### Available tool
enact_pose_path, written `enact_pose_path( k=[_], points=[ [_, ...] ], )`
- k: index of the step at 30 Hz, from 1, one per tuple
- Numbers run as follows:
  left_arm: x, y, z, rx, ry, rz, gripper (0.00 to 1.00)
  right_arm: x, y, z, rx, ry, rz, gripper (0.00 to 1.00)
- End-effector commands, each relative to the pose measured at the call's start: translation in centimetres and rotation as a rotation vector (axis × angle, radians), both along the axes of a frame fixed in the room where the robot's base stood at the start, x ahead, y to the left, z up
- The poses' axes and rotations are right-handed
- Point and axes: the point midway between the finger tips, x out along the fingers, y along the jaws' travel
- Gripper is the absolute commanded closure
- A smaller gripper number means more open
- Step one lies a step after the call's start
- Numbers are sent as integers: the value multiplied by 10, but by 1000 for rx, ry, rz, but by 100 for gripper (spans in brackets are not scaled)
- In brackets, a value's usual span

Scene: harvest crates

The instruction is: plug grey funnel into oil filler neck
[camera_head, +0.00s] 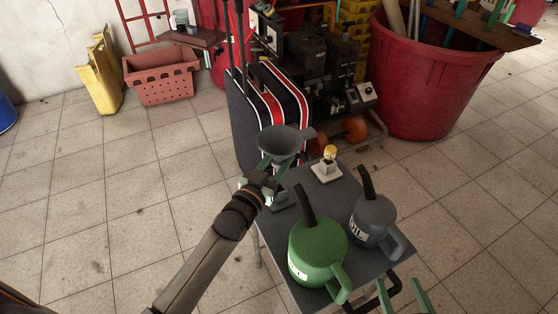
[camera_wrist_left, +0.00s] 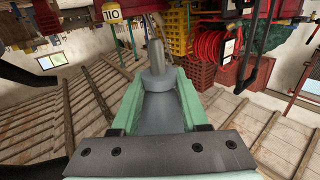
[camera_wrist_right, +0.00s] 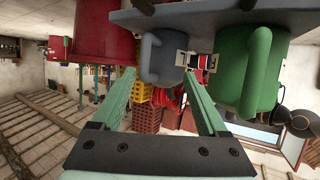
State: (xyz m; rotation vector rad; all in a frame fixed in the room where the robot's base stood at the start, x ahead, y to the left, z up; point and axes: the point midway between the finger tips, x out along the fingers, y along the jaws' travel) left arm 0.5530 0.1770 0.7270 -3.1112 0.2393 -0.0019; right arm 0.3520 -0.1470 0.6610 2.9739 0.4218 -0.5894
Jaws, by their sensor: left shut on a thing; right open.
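The grey funnel (camera_head: 280,140) is in my left gripper (camera_head: 273,166), above the far left edge of the small dark table. Its wide mouth faces up in the head view. In the left wrist view the funnel (camera_wrist_left: 158,108) lies between the green fingers, its narrow spout pointing away. A small post with a yellow top on a white base (camera_head: 327,171) stands on the table, right of and apart from the funnel; I cannot tell whether it is the oil filler neck. A dark block (camera_head: 284,201) lies partly hidden under my left gripper. My right gripper (camera_head: 403,297) is open and empty at the near right.
A green can (camera_head: 316,255) and a grey can (camera_head: 372,222), both with dark spouts, stand on the table (camera_head: 268,240). A striped black case (camera_head: 262,120) stands behind it. A large red tub (camera_head: 420,90) is at the back right.

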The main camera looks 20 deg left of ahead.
Motion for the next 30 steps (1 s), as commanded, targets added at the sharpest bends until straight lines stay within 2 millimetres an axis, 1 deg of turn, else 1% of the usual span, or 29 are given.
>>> enact_pose_path(
  k=[11,30],
  points=[
    [0,0,2,0,-1,0,100,0,0,1,0,1,0,24],
    [1,-1,26,0,-1,0,100,0,0,26,0,0,0,24]
  ],
)
